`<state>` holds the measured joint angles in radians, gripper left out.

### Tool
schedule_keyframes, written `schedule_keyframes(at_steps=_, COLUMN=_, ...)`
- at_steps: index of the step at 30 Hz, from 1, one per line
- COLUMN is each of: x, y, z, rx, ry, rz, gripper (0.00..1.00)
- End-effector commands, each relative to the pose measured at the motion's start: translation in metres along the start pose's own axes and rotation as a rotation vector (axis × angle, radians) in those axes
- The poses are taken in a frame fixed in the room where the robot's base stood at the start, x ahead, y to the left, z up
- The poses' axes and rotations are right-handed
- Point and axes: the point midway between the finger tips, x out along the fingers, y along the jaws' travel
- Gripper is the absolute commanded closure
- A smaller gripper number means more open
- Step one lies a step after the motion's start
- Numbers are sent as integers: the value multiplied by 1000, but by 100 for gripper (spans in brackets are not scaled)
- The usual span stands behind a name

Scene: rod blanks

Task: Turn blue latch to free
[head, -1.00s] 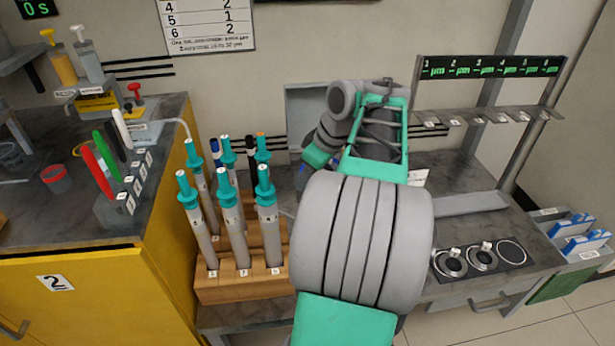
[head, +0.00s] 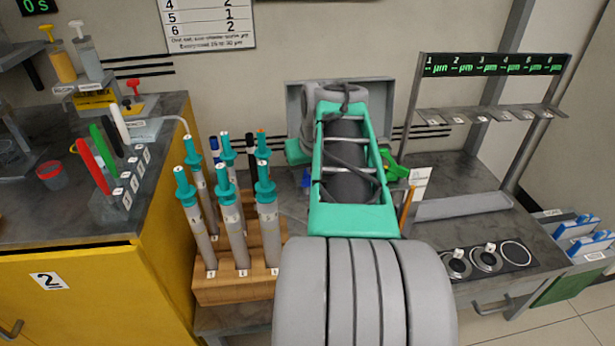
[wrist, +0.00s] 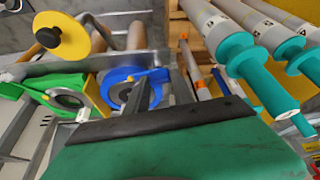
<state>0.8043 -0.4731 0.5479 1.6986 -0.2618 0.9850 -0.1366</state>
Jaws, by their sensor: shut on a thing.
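The blue latch (wrist: 122,88) is a blue ring-shaped piece with a raised tab, set around a dark round centre, in the middle of the wrist view. My gripper (wrist: 152,88) reaches it with narrow dark fingers, and they are shut on its tab. The fingers partly cover the latch's right side, so its exact angle is hard to tell. In the head view my arm hides the gripper; a small blue patch (head: 306,178) shows left of the arm, and I cannot tell if it is the latch.
A green holder (wrist: 52,92) and a yellow round knob (wrist: 62,37) sit left of the latch in the wrist view. Teal-capped tubes (head: 228,205) stand close on the left in a wooden rack (head: 235,287). A slotted shelf (head: 490,115) stands right.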

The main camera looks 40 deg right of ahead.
Motion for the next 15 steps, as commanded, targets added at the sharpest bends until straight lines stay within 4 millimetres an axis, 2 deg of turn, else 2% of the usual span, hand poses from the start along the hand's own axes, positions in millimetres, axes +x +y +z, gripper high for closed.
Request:
schedule_keyframes(at_steps=6, x=1, y=-2, z=0, rx=108, ry=-2, rz=45, gripper=100)
schedule_keyframes(at_steps=15, x=0, y=-2, z=0, rx=174, ry=-1, rz=72, gripper=100)
